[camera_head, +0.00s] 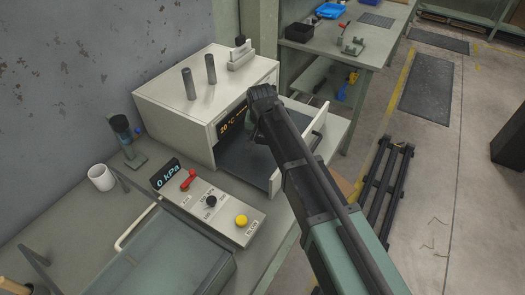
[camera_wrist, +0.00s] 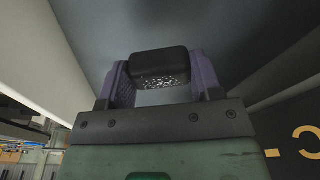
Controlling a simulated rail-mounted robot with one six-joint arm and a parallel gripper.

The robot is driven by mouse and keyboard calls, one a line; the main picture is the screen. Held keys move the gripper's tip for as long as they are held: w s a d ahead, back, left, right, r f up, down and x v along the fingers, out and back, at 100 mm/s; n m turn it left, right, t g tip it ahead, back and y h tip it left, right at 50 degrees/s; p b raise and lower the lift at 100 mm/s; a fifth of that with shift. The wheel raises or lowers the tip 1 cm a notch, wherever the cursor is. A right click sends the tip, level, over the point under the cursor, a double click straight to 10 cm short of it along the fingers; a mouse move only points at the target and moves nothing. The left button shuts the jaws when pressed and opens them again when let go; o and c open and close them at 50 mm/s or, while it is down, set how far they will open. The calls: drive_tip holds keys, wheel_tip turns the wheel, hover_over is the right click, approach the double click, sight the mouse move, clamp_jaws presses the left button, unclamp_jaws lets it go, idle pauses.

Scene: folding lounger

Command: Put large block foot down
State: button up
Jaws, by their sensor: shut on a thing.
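My gripper (camera_wrist: 162,88) is shut on a dark block (camera_wrist: 160,61) with rounded edges, held between two purple fingers in the wrist view. A speckled grey-white face shows below its dark part. I cannot tell for certain whether it is the large block foot. In the head view my gripper (camera_head: 257,128) is over the dark floor of the open front of a cream box (camera_head: 170,112), beside its "20 °C" display (camera_head: 232,118). My arm hides most of the gripper and the block there. I cannot tell whether the block touches a surface.
Two grey cylinders (camera_head: 188,84) and a grey block with a black knob (camera_head: 240,54) stand on the cream box. A light front panel (camera_head: 318,130) borders the opening. A control panel (camera_head: 208,205), a white mug (camera_head: 101,177) and a glass-lidded unit (camera_head: 165,255) are nearby.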

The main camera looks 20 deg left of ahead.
sight(262, 150)
wheel_tip(262, 150, down, 4)
drive_tip(key=b, duration=0.3)
drive_tip(key=shift+f, duration=0.1)
drive_tip(key=shift+r+p, duration=0.35)
drive_tip(key=shift+f, duration=0.25)
drive_tip(key=o, duration=0.9)
drive_tip(key=shift+r, duration=0.1)
wheel_tip(262, 150, up, 12)
drive_tip(key=s+p, duration=0.1)
drive_tip(key=p, duration=1.1)
drive_tip(key=shift+s, duration=0.4)
